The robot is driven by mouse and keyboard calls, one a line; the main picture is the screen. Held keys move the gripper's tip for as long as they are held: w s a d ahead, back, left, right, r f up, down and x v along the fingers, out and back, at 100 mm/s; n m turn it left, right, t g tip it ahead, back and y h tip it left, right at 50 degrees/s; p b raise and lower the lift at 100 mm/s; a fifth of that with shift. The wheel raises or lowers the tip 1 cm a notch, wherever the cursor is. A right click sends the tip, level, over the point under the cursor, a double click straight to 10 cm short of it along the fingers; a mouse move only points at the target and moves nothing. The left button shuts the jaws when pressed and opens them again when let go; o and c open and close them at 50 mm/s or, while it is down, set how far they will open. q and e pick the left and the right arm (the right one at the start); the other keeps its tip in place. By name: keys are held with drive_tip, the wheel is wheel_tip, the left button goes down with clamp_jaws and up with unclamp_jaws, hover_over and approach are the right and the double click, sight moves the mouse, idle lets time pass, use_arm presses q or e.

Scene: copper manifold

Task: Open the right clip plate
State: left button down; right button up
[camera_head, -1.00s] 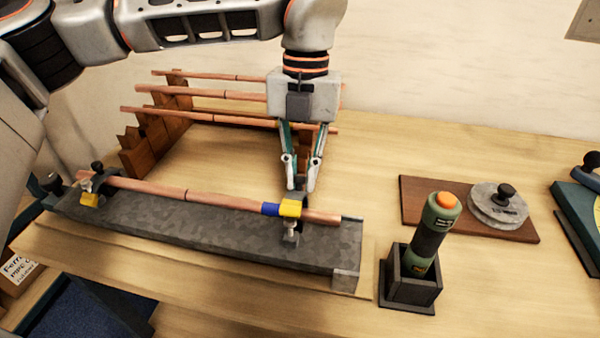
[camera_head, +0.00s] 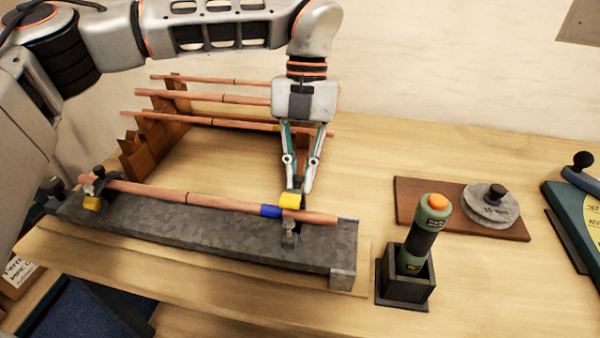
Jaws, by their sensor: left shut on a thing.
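The right clip plate (camera_head: 290,201) is the yellow piece at the right end of the grey bench block (camera_head: 200,233). It sits over the copper pipe (camera_head: 170,194), just right of a blue band (camera_head: 270,211), and looks tilted up. My left gripper (camera_head: 298,190) points down behind the pipe, its fingertips closed at the dark part by the yellow plate. The exact grip spot is small and partly hidden. The left clip (camera_head: 92,203), also with a yellow part, holds the pipe's left end. My right gripper is not in view.
A wooden rack (camera_head: 155,145) with several copper pipes stands behind the block. A green tool with an orange top (camera_head: 428,230) stands in a black holder (camera_head: 405,290) at the right. A round grey weight (camera_head: 490,212) lies on a brown board (camera_head: 415,205). Open table lies between rack and board.

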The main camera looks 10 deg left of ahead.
use_arm(q)
drive_tip(key=shift+f, duration=0.1)
drive_tip(key=shift+w+f+g+p, duration=0.25)
drive_tip(key=shift+w+g+p, duration=0.3)
drive_tip(key=shift+g+p, duration=0.25)
drive_tip(key=c, duration=1.8)
unclamp_jaws()
drive_tip(key=shift+o, duration=0.2)
